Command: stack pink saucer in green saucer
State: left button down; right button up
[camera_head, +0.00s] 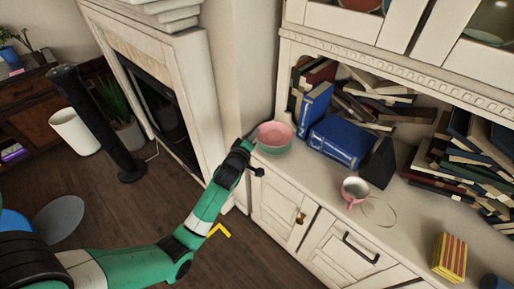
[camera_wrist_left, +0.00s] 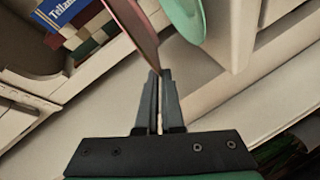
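The pink saucer (camera_head: 272,134) is over the green saucer (camera_head: 273,150) at the left end of the cabinet counter, with green showing around its lower side. In the left wrist view the pink saucer (camera_wrist_left: 136,28) appears nearly edge-on, its rim reaching between the fingertips. The green saucer (camera_wrist_left: 186,16) shows beside it at the top, cut off by the frame. My left gripper (camera_head: 251,145) is at the saucers' left side. In the wrist view its fingers (camera_wrist_left: 159,76) are nearly together on the pink rim. How fully the saucers touch is unclear. My right gripper is not in view.
Blue books (camera_head: 342,140) stand close to the right of the saucers, with piled books behind. A pink cup (camera_head: 354,191) and a yellow-red striped object (camera_head: 449,257) stand farther right. The counter's front edge (camera_head: 300,190) and a wall (camera_head: 246,60) bound the spot.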

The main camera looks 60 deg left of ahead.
aim_at(256, 148)
pick_arm(q)
jog(key=shift+w+a+f, duration=0.3)
jog(key=shift+w+f, duration=0.05)
jog(key=shift+f, duration=0.35)
jog(key=shift+w+a, duration=0.1)
jog(key=shift+w, duration=0.05)
notch_tip(256, 148, down, 4)
jog(key=shift+w+a+r+b, duration=0.1)
jog(key=shift+w+a+b, duration=0.05)
jog(key=shift+b, duration=1.05)
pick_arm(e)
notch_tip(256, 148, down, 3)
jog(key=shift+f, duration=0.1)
pick_arm(q)
jog(key=c, duration=1.1)
grip_release()
jog(key=shift+o, duration=0.2)
